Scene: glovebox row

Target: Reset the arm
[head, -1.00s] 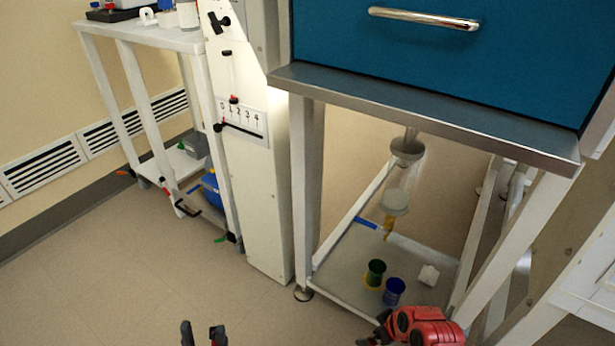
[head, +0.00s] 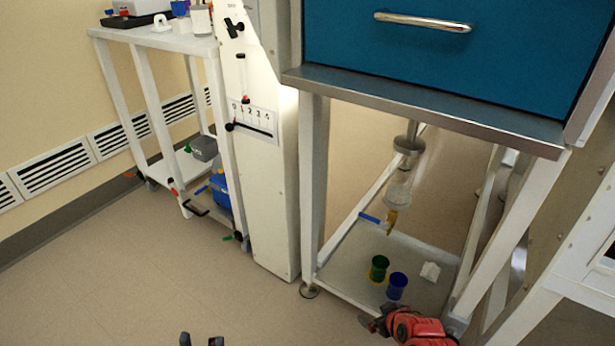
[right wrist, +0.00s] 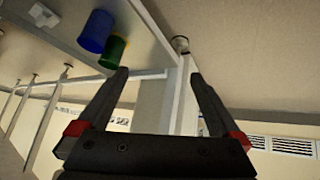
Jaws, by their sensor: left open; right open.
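My left gripper (head: 201,341) shows only as two dark fingertips at the bottom edge of the head view, apart from each other over the floor, with nothing seen between them. My right gripper (head: 370,318) is low in the head view, beside the front of the stand's lower shelf, with my red arm behind it. In the right wrist view the right gripper (right wrist: 160,75) has its two dark fingers spread with no object held between them. A green cup (head: 379,268) and a blue cup (head: 397,286) stand on the shelf beyond it.
The stand's lower shelf (head: 345,270) also holds a crumpled white piece (head: 430,271). A blue drawer front (head: 450,65) with a metal ledge (head: 430,108) overhangs it. A white panel column (head: 268,200) and white table (head: 165,42) stand left. Floor (head: 130,290) at front left is clear.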

